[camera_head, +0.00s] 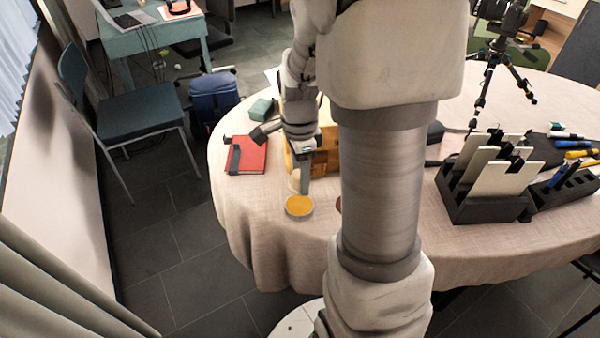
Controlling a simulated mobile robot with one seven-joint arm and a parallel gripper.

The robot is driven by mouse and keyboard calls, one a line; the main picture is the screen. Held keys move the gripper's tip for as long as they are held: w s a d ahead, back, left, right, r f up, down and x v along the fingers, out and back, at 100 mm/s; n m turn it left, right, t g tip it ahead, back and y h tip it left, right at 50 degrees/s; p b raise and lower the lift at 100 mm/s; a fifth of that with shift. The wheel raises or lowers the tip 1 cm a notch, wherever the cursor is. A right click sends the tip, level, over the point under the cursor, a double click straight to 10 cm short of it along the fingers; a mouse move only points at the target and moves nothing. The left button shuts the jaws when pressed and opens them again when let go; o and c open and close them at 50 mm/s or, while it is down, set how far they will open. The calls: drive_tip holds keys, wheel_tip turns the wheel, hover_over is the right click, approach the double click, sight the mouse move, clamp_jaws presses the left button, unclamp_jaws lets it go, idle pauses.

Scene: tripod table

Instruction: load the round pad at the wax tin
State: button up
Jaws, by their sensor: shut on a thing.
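The wax tin (299,206) is a small round open tin with orange-yellow wax, standing near the front left edge of the round table. My gripper (302,184) points down just above the back rim of the tin. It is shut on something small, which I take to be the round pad. The pad is too small and too hidden by the fingers to make out its shape. I cannot tell whether it touches the wax.
A red notebook (246,155) lies left of the gripper, and a yellow-brown wooden box (326,150) stands behind it. A dark rack with pale panels (500,178) and a tripod (497,62) are on the right. My arm hides the table's middle.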

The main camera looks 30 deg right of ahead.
sight(300, 204)
drive_tip(key=shift+f+b, duration=2.2)
drive_tip(key=shift+f, duration=0.55)
drive_tip(key=shift+f, duration=0.6)
drive_tip(key=shift+r, duration=0.1)
wheel_tip(300, 204, up, 7)
drive_tip(key=p, duration=0.6)
idle(0.7)
